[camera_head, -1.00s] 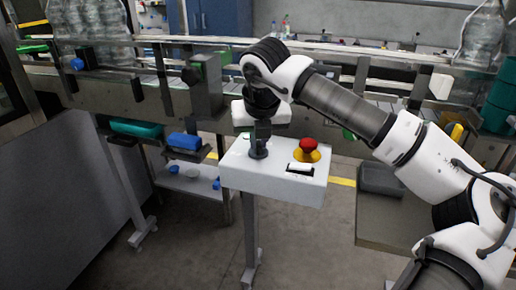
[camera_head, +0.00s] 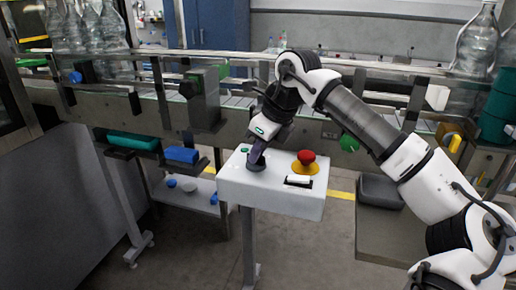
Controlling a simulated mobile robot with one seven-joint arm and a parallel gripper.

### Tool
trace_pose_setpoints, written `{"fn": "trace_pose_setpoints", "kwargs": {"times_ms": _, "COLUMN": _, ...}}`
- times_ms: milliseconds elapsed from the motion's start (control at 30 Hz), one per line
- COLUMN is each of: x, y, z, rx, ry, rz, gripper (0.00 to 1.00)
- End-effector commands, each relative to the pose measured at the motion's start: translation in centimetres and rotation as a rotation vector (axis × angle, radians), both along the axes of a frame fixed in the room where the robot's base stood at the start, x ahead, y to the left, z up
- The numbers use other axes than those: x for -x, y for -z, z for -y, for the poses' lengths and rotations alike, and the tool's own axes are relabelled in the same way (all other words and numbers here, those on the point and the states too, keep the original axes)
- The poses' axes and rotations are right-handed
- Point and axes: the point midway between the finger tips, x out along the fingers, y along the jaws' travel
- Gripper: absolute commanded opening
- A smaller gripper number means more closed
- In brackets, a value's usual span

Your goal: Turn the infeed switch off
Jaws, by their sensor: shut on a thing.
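A white control box (camera_head: 272,197) stands on a grey post in the middle. My gripper (camera_head: 257,160) is at the left part of its top, tilted, with its fingers shut around a dark round switch knob (camera_head: 256,166). The fingers hide most of the knob, so its pointer position cannot be read. I take this knob to be the infeed switch; no label is legible. A red mushroom button (camera_head: 306,157) on a yellow base and a white-and-black switch (camera_head: 298,181) are to the right of the gripper. A small green button (camera_head: 244,150) is behind it on the left.
A conveyor (camera_head: 325,128) with glass bottles (camera_head: 476,42) runs behind the box. A blue block (camera_head: 182,154) and a teal block (camera_head: 132,141) lie on shelves at left. A dark grey bin (camera_head: 381,191) sits on a table at right. The floor in front is clear.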

Motion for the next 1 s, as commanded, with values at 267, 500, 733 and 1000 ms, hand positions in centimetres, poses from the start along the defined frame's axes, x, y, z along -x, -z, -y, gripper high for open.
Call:
{"fn": "trace_pose_setpoints", "kwargs": {"times_ms": 267, "x": -0.15, "y": -0.16, "z": -0.02, "rx": -0.001, "ry": -0.153, "rz": 0.003, "gripper": 0.00}}
{"fn": "trace_pose_setpoints", "kwargs": {"times_ms": 500, "x": -0.16, "y": -0.09, "z": 0.01, "rx": -0.001, "ry": -0.213, "rz": 0.002, "gripper": 0.00}}
{"fn": "trace_pose_setpoints", "kwargs": {"times_ms": 733, "x": -0.16, "y": -0.06, "z": 0.01, "rx": 0.000, "ry": -0.226, "rz": 0.002, "gripper": 0.00}}
{"fn": "trace_pose_setpoints", "kwargs": {"times_ms": 1000, "x": -0.15, "y": -0.06, "z": 0.00, "rx": 0.000, "ry": -0.226, "rz": 0.002, "gripper": 0.14}}
